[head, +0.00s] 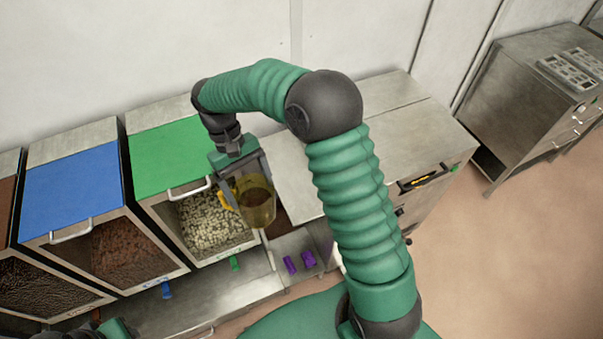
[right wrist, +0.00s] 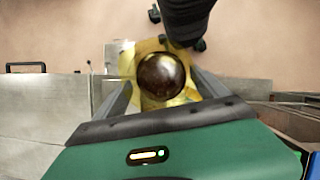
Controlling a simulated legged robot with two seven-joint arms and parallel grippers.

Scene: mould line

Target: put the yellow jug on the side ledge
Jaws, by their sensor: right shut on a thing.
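The yellow jug (head: 259,212) is translucent and hangs upright or nearly so in my right gripper (head: 248,192), in front of the green-lidded bin's right edge. My right gripper is shut on it. In the right wrist view the jug (right wrist: 178,99) sits between the gripper fingers (right wrist: 160,88), and a round, glossy dark brown surface shows inside it. A low metal ledge (head: 215,307) runs along the front of the bins. A metal worktop (head: 290,180) lies right of the jug; I cannot tell which surface is the side ledge. My left gripper is not visible.
A green-lidded bin (head: 165,158) of pale pieces and a blue-lidded bin (head: 72,190) of brown pieces stand left. Purple pieces (head: 308,259) lie below the jug. A steel cabinet (head: 520,95) stands far right. My right arm hides part of the worktop.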

